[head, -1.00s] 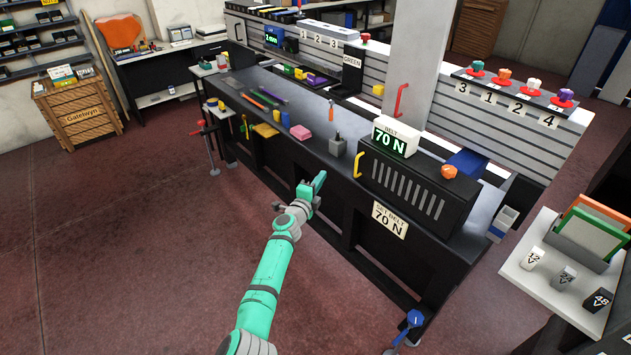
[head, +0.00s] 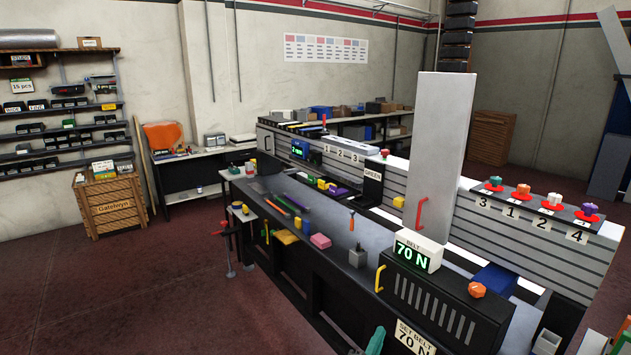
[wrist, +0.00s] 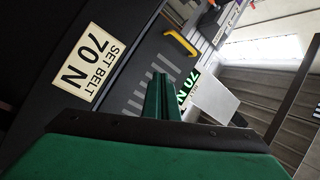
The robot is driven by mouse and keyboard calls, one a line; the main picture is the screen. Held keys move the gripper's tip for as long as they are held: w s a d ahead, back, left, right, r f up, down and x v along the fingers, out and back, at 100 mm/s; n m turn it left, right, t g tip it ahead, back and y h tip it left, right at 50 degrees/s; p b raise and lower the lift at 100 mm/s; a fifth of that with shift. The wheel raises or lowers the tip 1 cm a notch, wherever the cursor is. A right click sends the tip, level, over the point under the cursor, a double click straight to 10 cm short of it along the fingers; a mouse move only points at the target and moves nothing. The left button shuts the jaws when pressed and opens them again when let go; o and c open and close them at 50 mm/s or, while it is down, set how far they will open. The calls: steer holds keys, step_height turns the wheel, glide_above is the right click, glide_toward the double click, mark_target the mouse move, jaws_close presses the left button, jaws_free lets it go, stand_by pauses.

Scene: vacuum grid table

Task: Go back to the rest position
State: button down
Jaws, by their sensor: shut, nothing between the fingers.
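My gripper (wrist: 161,98) is shut and empty, its green fingers pressed together in the wrist view. In the head view only a green tip of it (head: 376,341) shows at the bottom edge; the rest of my arm is out of frame. It is in front of the black bench (head: 320,262), near the "SET BELT 70 N" label (head: 413,338), which also shows in the wrist view (wrist: 88,62). I see no contact with the bench.
A black vented box (head: 430,300) with a yellow handle (head: 379,279) and a "BELT 70 N" display (head: 415,252) stands on the bench. Open red floor (head: 130,300) lies to the left.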

steer(key=s+a+f+n+y, duration=0.15)
steer(key=s+n, duration=0.25)
steer(key=s, duration=0.6)
steer(key=s+f+n+t+y, duration=0.1)
steer(key=s+f+n+y, duration=0.3)
steer(key=s, duration=0.6)
steer(key=s+a+f+n+y, duration=0.1)
steer(key=s+n, duration=0.4)
steer(key=s, duration=0.6)
steer(key=s+a+r+n+g+y, duration=0.1)
steer(key=s+a+r, duration=0.2)
steer(key=s, duration=0.6)
steer(key=s+a+r+n+g+y, duration=0.1)
steer(key=s+a+r+n, duration=0.1)
steer(key=s+a, duration=0.6)
steer(key=s+a+r+n+y, duration=0.1)
steer(key=s+a+r, duration=0.3)
steer(key=s, duration=0.7)
steer(key=shift+s+a+n+g, duration=0.15)
steer(key=shift+a+n+g, duration=0.2)
steer(key=shift+a, duration=0.6)
steer(key=shift+r, duration=0.1)
